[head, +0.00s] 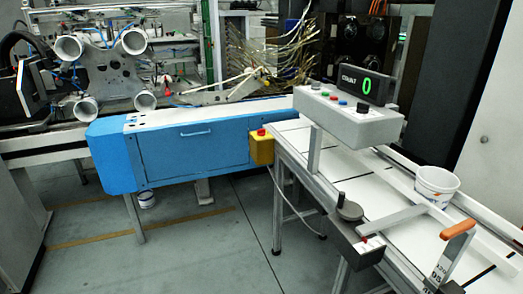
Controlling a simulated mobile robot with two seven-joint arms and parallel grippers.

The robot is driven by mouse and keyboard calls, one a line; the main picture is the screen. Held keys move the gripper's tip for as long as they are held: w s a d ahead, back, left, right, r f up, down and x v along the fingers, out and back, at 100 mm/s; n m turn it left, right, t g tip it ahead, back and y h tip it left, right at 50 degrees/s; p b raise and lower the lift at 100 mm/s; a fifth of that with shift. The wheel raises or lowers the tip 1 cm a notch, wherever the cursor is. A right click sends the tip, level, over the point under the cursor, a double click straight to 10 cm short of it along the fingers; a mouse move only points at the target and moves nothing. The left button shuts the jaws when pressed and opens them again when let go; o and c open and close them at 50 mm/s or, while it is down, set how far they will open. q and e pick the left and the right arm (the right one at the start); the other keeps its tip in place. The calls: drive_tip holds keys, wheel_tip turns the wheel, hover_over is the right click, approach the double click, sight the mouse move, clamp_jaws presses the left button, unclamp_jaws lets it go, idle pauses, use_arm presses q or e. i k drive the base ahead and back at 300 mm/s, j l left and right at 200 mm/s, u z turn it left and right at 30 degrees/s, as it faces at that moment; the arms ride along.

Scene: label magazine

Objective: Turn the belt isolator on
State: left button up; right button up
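A dark box (358,246) is fixed to the near side of the white conveyor. A grey-black rotary knob (348,208) stands up from its left part, and a small red part (365,239) shows to the right of it. This looks like the belt isolator, but I cannot read any label or the knob's position. A grey control box (350,122) stands on a post above the conveyor, with another black knob (367,107), several coloured buttons and a COUNT display (363,85) reading a green 0. Neither of my grippers is in view.
A white cup (436,185) stands on the conveyor (372,180) at the right. An orange-topped bracket (457,229) rises at the near right. A yellow box with a red button (261,147) sits by the blue machine (190,147). The floor (200,240) in front is mostly clear.

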sight(260, 132)
drive_tip(key=i+z, duration=0.1)
drive_tip(key=z, duration=0.5)
drive_tip(key=i+j+z, duration=0.15)
drive_tip(key=j+z, duration=0.15)
drive_tip(key=i+j+z, duration=0.15)
drive_tip(key=j+z, duration=0.15)
drive_tip(key=i+j+z, duration=0.15)
drive_tip(key=j, duration=0.25)
drive_tip(key=j+z, duration=0.1)
drive_tip(key=j, duration=0.3)
drive_tip(key=i+j, duration=0.1)
drive_tip(key=j, duration=0.4)
drive_tip(key=i+j+z, duration=0.15)
drive_tip(key=j, duration=0.35)
drive_tip(key=i+j, duration=0.1)
drive_tip(key=j, duration=0.4)
